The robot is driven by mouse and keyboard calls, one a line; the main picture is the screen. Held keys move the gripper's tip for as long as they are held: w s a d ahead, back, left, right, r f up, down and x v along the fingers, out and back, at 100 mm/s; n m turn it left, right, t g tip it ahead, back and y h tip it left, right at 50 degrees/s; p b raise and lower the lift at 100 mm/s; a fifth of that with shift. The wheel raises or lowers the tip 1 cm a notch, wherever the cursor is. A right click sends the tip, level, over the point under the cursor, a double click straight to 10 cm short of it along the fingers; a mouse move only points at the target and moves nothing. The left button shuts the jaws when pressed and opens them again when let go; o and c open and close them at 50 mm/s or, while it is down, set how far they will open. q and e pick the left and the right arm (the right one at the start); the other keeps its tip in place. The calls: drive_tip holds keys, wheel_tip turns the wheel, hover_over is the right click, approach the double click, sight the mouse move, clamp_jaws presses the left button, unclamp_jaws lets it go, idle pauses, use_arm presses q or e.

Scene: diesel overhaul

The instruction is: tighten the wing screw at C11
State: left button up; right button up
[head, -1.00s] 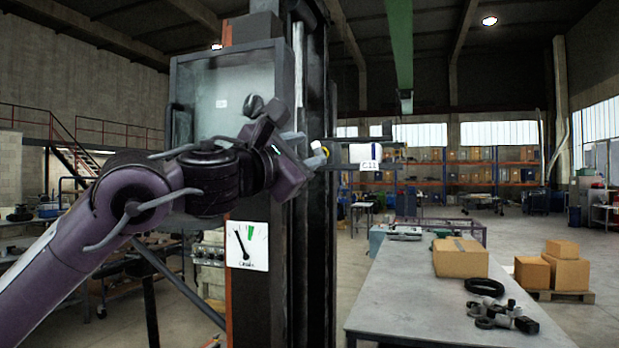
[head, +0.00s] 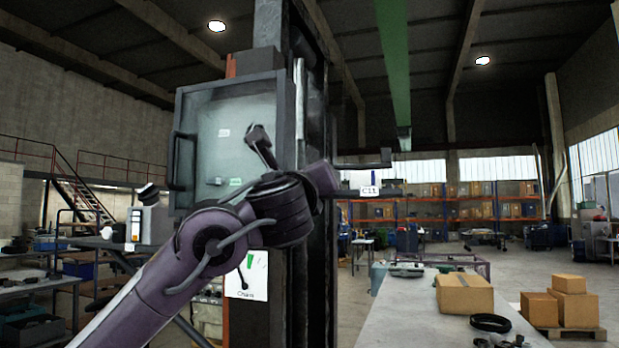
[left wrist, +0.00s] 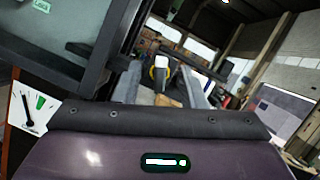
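No wing screw can be made out clearly there. My left arm comes in from the lower left, and its purple wrist (head: 318,178) is in front of the column, left of the label. In the left wrist view my purple gripper body (left wrist: 160,150) fills the bottom. A small pale and yellow piece (left wrist: 161,70) shows beyond its edge; I cannot tell what it is. My right gripper is not in view.
A glass-fronted cabinet (head: 225,140) stands on the column behind my arm. A dial gauge (head: 247,275) is below it. A grey bench (head: 400,315) at the right carries a cardboard box (head: 464,293) and a black ring (head: 490,323). The space right of the label is open.

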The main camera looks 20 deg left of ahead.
use_arm(q)
drive_tip(key=shift+d, duration=0.2)
drive_tip(key=shift+w, duration=0.1)
drive_tip(key=shift+w+p, duration=0.35)
drive_tip(key=shift+w, duration=1.55)
clamp_jaws()
drive_tip(key=m+h, duration=0.1)
drive_tip(key=m, duration=0.2)
drive_tip(key=m+h, duration=0.2)
drive_tip(key=m, duration=0.1)
drive_tip(key=shift+m+b, duration=0.3)
drive_tip(key=shift+m, duration=0.1)
